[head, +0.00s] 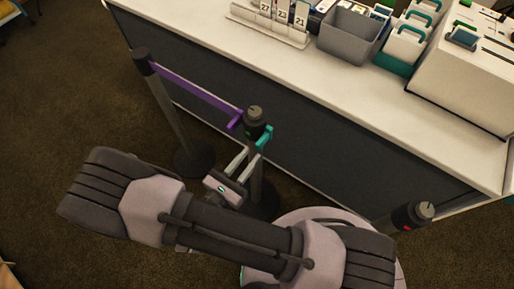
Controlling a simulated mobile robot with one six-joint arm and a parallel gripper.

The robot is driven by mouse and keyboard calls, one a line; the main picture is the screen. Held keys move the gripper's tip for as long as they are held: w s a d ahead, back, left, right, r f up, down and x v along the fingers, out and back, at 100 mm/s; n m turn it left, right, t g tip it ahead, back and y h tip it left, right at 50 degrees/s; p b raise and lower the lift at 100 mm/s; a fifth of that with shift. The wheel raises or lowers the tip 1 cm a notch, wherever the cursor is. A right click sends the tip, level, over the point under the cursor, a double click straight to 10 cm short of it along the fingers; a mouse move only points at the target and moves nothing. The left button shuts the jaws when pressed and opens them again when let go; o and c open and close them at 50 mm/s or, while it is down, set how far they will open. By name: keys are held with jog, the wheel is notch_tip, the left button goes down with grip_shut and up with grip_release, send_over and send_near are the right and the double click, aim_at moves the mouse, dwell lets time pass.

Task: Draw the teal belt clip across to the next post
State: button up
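The teal belt clip (265,136) sits at the right side of the middle post's dark head (254,115). My gripper (251,153) reaches up toward it from below, with its two pale fingers apart and a gap between them. The right fingertip is close under the clip; I cannot tell whether it touches. The fingers look empty. A further post (413,215), with a dark cap and a small red mark, stands to the right by the counter. Its lower part is hidden by my arm and body.
A purple belt (197,90) runs from the left post (144,63) to the middle post. A long white-topped counter (330,85) stands close behind the posts, with a grey bin (349,36) and number cards (282,14) on it. Brown carpet (70,90) is clear at left.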

aim_at(257, 148)
jog(key=shift+b+x, duration=0.4)
jog(key=shift+x, duration=1.9)
grip_shut()
